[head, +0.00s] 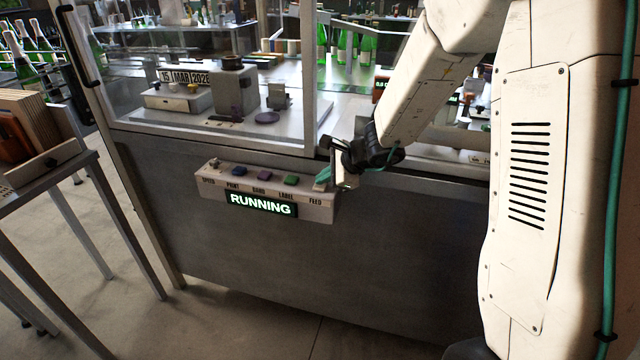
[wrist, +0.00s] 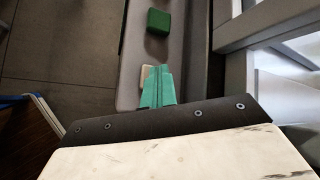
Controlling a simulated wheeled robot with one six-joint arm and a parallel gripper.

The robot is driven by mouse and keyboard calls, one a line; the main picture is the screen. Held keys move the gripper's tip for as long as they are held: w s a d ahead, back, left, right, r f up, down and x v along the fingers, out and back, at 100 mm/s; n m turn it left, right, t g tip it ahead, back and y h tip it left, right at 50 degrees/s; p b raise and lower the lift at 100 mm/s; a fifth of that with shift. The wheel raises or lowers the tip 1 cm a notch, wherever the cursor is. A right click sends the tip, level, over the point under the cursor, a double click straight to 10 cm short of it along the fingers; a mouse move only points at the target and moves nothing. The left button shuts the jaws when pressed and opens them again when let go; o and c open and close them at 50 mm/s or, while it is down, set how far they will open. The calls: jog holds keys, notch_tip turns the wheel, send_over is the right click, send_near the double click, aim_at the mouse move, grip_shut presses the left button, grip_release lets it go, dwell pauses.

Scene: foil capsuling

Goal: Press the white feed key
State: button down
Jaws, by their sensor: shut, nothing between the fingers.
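The control box (head: 265,190) sticks out from the front of the grey machine, with a row of keys along its top. The white feed key (head: 319,187) is at the right end, above the word FEED. In the wrist view the white key (wrist: 146,72) shows only in part, behind my fingertips. My gripper (head: 324,176) is shut and empty, its teal fingers (wrist: 157,84) pointing down at the white key. The tips are over or against the key; I cannot tell whether they touch it. The green label key (head: 291,180) sits beside it.
A purple key (head: 263,176), a blue key (head: 239,170) and a speed knob (head: 214,163) lie farther left on the box. A lit display (head: 261,204) reads RUNNING. A glazed guard frame (head: 308,80) rises behind the box. Open floor lies in front.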

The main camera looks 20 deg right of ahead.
aim_at(324, 186)
jog(key=shift+r, duration=0.95)
jog(key=shift+r, duration=2.5)
